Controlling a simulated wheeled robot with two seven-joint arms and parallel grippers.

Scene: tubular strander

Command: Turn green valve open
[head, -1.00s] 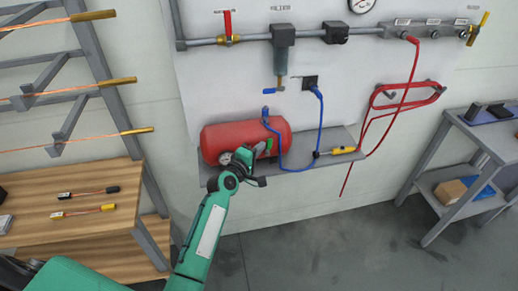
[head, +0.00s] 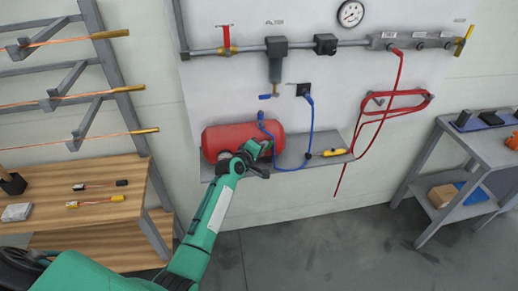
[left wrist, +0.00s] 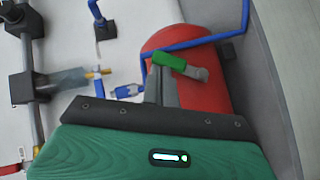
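The green valve handle (left wrist: 170,60) shows in the left wrist view, in front of the red tank (left wrist: 205,70), with a light grey end to its right. In the head view the red tank (head: 228,137) lies on a wall shelf, and the green handle cannot be told apart from my green gripper. My left gripper (head: 268,160) is at the tank's lower right, close to the valve. In the left wrist view a grey finger reaches up to the handle's left part. Whether the fingers touch or clasp it cannot be told. My right gripper is out of view.
A blue hose (head: 312,125) loops beside the tank, close to my left gripper. A yellow tool (head: 333,152) lies on the shelf (head: 300,158). Above are a grey pipe (head: 355,43) and a red-handled valve (head: 226,37).

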